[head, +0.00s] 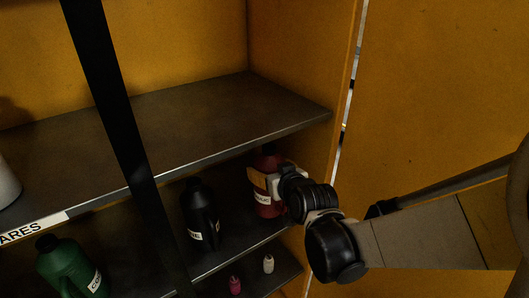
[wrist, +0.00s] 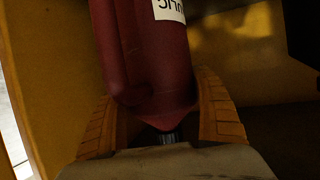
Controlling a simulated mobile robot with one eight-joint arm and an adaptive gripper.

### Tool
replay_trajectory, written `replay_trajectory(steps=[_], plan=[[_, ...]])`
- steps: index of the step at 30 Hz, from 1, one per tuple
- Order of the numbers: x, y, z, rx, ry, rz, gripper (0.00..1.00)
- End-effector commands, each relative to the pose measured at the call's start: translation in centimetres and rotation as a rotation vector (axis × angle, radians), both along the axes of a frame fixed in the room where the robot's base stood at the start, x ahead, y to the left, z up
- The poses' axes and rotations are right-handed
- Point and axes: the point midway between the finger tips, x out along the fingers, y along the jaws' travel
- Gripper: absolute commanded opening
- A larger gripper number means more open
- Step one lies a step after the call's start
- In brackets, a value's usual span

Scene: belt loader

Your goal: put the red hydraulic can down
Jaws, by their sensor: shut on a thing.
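The red hydraulic can (head: 268,187) is at the right end of the cabinet's middle shelf, close to the side wall, with a pale label on its front. My gripper (head: 268,184) reaches in from the right and is shut on the can. In the wrist view the can (wrist: 155,55) fills the upper middle, with part of its white label showing. My gripper's ridged orange fingers (wrist: 165,120) lie on both sides of it. The can's base is partly hidden, and I cannot tell whether it touches the shelf.
A black bottle (head: 199,213) stands left of the red can, and a green can (head: 70,266) stands farther left. The upper shelf (head: 200,112) is just above. A dark post (head: 125,120) crosses the front. Small pink (head: 235,284) and white (head: 268,264) bottles are below.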

Motion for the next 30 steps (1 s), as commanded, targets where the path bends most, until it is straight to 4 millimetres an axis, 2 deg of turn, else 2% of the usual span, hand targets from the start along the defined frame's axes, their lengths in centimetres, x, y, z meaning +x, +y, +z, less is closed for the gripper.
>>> replay_trajectory(steps=[9,12,15,26,27,29,30], plan=[[2.8,1.0,-0.1,0.000,0.000,0.000,0.33],[2.6,0.9,-2.4,0.000,0.000,0.000,0.33],[2.6,0.9,-3.6,0.000,0.000,0.000,0.33],[2.5,0.9,-3.9,0.000,0.000,0.000,0.33],[2.5,0.9,-3.9,0.000,0.000,0.000,0.77],[2.5,0.9,-3.8,0.000,0.000,0.000,0.96],[2.5,0.9,-3.8,0.000,0.000,0.000,0.98]])
